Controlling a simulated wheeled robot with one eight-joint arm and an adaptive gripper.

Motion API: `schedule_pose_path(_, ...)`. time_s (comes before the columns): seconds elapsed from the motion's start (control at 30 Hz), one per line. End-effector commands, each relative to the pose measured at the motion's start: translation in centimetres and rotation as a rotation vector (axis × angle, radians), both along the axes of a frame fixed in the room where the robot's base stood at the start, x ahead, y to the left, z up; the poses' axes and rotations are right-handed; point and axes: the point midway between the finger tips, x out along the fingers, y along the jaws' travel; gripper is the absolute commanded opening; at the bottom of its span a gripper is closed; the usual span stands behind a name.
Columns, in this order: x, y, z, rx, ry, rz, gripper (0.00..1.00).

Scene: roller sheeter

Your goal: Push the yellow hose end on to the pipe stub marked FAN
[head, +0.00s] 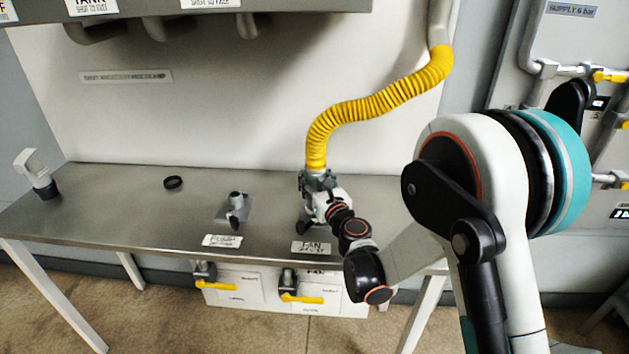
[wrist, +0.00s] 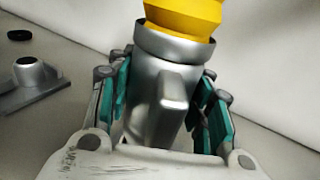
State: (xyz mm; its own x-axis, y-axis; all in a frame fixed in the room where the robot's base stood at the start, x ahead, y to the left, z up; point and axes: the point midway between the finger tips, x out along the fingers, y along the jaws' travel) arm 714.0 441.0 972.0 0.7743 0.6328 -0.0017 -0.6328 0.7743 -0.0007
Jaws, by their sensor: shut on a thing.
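The yellow hose (head: 380,105) is ribbed and hangs from a grey pipe at the upper right, curving down to the bench. Its lower end has a metal cuff (wrist: 160,95), which shows in the wrist view with the yellow hose (wrist: 184,15) above it. My gripper (head: 318,182) is shut on the cuff, with teal-lined fingers on both sides of it. In the head view it stands just above and behind the FAN label (head: 311,248) on the bench front. The FAN stub is hidden behind my gripper and the cuff, so I cannot tell whether they touch.
Another stub on a plate (head: 236,205) stands left of my gripper, behind its own label (head: 222,240). Yellow-handled valves (head: 300,298) hang below the bench edge.

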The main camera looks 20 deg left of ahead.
Motion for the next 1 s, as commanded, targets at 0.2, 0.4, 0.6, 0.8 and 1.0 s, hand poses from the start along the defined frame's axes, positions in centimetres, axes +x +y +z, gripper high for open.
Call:
schedule_pose_path(0.2, 0.0, 0.0, 0.0, 0.0, 0.0, 0.0, 0.05)
schedule_pose_path(0.4, 0.0, 0.0, -0.4, 0.0, 0.0, 0.0, 0.05)
schedule_pose_path(0.6, 0.0, 0.0, -0.9, 0.0, 0.0, 0.0, 0.05)
schedule_pose_path(0.8, 0.0, 0.0, -1.4, 0.0, 0.0, 0.0, 0.05)
schedule_pose_path(1.0, 0.0, 0.0, -1.4, 0.0, 0.0, 0.0, 0.05)
